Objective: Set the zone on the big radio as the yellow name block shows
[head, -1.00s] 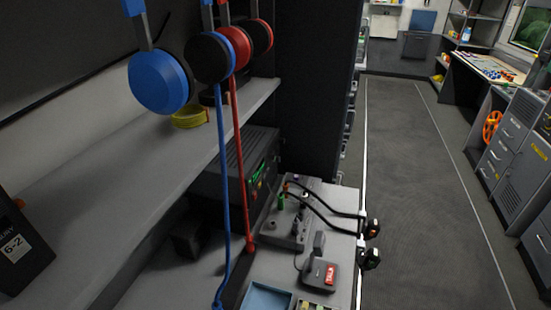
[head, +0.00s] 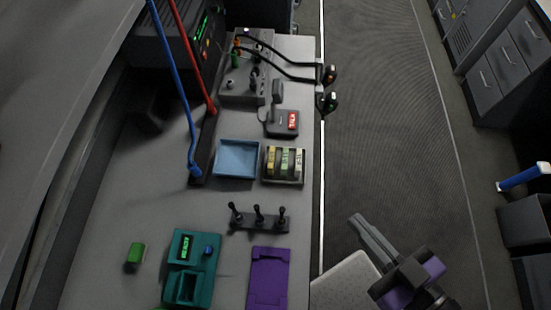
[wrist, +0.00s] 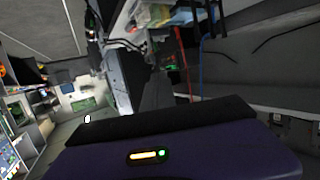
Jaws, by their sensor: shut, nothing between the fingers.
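The big radio is probably the black box (head: 163,48) with a green-lit display at the upper left of the head view; its front is seen at a steep slant and its zone setting cannot be read. A dark rack (head: 284,181) on the desk holds three small blocks: a yellowish one (head: 270,160), a green one (head: 284,161) and a pale yellow one (head: 299,160). Their lettering is too small to read. My gripper (head: 360,222) is shut and empty over the aisle, right of the desk, apart from radio and rack.
A blue tray (head: 237,143), a grey knob panel (head: 240,97), a red-buttoned unit (head: 275,128), three toggle switches (head: 257,221), a teal device (head: 205,260), a purple holder (head: 268,251) and a green block (head: 135,255) crowd the desk. Blue and red cords hang over its left. The aisle is clear.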

